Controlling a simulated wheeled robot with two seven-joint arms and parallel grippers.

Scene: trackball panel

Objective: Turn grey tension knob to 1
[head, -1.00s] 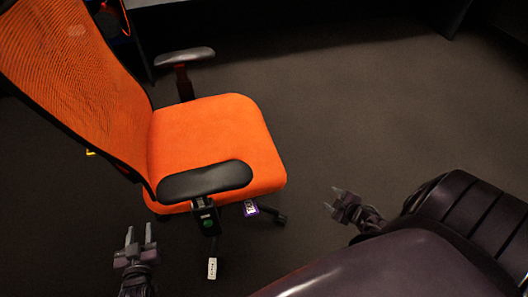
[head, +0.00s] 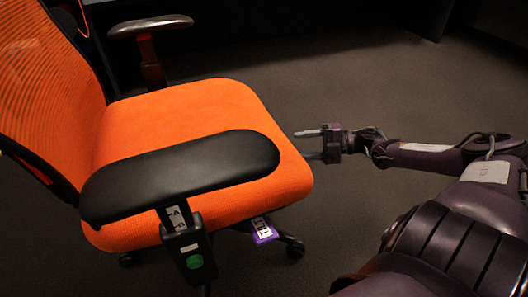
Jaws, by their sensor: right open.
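The orange office chair (head: 190,115) fills the left half of the head view. I cannot make out a grey tension knob on it. A black block with a green round button (head: 195,262) sits on the post under the near armrest. A purple tag with a white label (head: 263,230) sticks out under the seat's near edge. My right gripper (head: 302,145) is open and empty, its fingers pointing left at the seat's right edge; whether they touch it I cannot tell. My left gripper is out of view. The seat hides most of the chair's underside.
The near black armrest (head: 180,176) juts over the seat; the far armrest (head: 150,27) stands at the back. A chair foot with a caster (head: 294,247) shows below the seat. Dark furniture lines the back. The floor (head: 380,85) beyond my right arm is clear.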

